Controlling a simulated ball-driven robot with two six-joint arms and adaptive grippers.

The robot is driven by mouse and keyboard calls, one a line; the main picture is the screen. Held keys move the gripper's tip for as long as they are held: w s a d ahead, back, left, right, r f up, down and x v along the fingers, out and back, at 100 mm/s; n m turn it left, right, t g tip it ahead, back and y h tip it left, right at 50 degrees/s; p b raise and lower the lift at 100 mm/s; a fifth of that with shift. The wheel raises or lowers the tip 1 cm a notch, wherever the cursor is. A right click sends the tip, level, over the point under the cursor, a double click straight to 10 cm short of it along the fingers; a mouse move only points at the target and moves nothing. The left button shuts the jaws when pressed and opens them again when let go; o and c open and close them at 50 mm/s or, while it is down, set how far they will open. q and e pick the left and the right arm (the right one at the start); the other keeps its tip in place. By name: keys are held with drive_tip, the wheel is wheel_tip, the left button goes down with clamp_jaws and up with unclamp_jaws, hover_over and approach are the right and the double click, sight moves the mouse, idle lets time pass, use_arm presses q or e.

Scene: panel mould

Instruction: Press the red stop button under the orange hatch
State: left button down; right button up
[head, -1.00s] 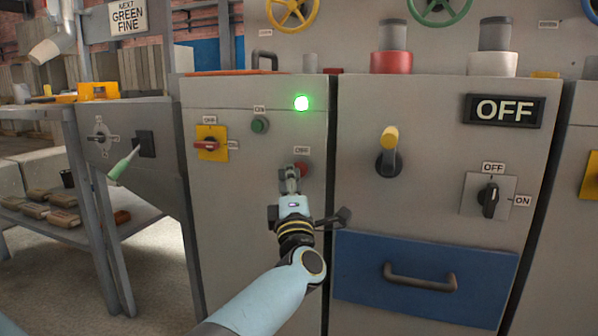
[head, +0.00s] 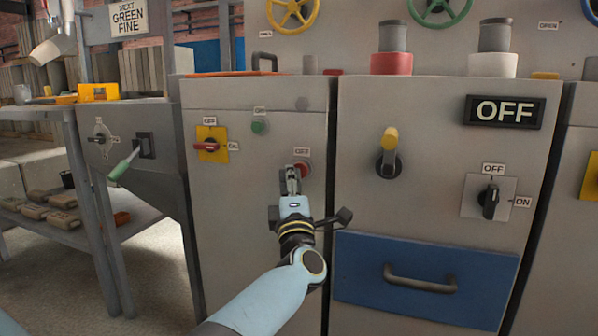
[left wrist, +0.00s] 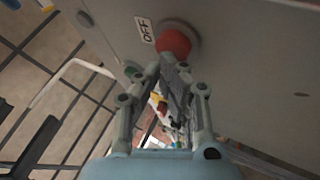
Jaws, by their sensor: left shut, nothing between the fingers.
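The red stop button (head: 303,169) is on the grey cabinet front (head: 240,230), beside an OFF label. My left gripper (head: 291,175) is shut and empty, with its tips at the button's lower left edge. In the left wrist view the red button (left wrist: 174,43) shows just past the closed fingertips (left wrist: 168,62); I cannot tell whether they touch it. The orange hatch (head: 232,73) lies as a thin strip on the cabinet's top edge. The lamp (head: 302,103) above the button is dark. My right gripper is not in view.
A green button (head: 259,127) and a red rotary switch (head: 207,146) on a yellow plate are on the same panel. To the right are a yellow-tipped lever (head: 389,150) and a blue drawer (head: 425,280). A workbench (head: 100,100) stands at the left.

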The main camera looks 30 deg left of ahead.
use_arm(q)
drive_tip(key=shift+s+d+p, duration=0.2)
drive_tip(key=shift+s+p, duration=0.1)
drive_tip(key=shift+s, duration=0.4)
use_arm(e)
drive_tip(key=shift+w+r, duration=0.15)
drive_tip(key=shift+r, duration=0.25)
use_arm(q)
drive_tip(key=s+p, duration=0.1)
drive_tip(key=s, duration=0.1)
drive_tip(key=s+d+p, duration=0.1)
drive_tip(key=s, duration=0.2)
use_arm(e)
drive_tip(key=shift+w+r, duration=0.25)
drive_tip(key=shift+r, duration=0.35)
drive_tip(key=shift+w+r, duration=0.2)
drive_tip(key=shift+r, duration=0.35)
